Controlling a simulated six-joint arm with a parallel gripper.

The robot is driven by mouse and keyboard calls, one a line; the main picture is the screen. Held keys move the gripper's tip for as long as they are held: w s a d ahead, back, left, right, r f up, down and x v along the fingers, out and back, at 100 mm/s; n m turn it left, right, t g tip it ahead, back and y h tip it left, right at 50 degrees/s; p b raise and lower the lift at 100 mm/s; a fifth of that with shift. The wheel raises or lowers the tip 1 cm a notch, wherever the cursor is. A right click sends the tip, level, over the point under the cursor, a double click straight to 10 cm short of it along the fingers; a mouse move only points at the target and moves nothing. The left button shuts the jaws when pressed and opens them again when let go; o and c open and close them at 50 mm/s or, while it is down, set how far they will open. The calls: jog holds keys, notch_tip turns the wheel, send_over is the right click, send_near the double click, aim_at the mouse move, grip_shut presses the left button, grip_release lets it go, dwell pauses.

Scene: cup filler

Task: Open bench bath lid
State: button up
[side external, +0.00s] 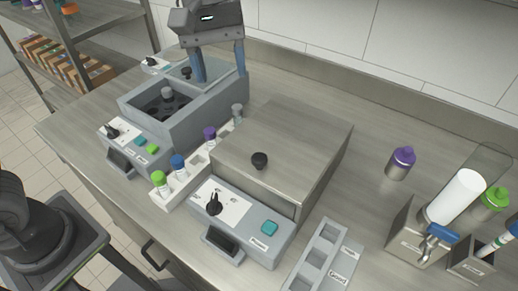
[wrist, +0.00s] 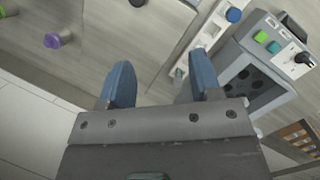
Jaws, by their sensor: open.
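A box-shaped bench bath (side external: 225,205) stands mid-bench, with a broad metal lid (side external: 295,130) lying flat over it, closed. A round black knob (side external: 260,160) stands near the lid's front edge. In the wrist view the lid (wrist: 130,35) is beyond my fingers, and its knob (wrist: 137,2) is cut by the top edge. My gripper (side external: 219,70) is open and empty, with two blue fingers apart. It is behind and left of the lid, over the back of the open grey unit. It also shows in the wrist view (wrist: 162,80).
The open grey unit (side external: 225,105) has a well with dark holes. A white rack (side external: 190,180) with capped tubes stands between it and the bath. A purple-capped bottle (side external: 401,163), a blue-tap dispenser (side external: 425,235) and a slotted tray (side external: 325,260) are right.

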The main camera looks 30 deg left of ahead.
jog(key=n+g, duration=0.2)
send_near(260, 157)
jog(key=x, duration=0.9)
jog(key=shift+s, duration=0.1)
jog(key=shift+c, duration=0.2)
grip_shut()
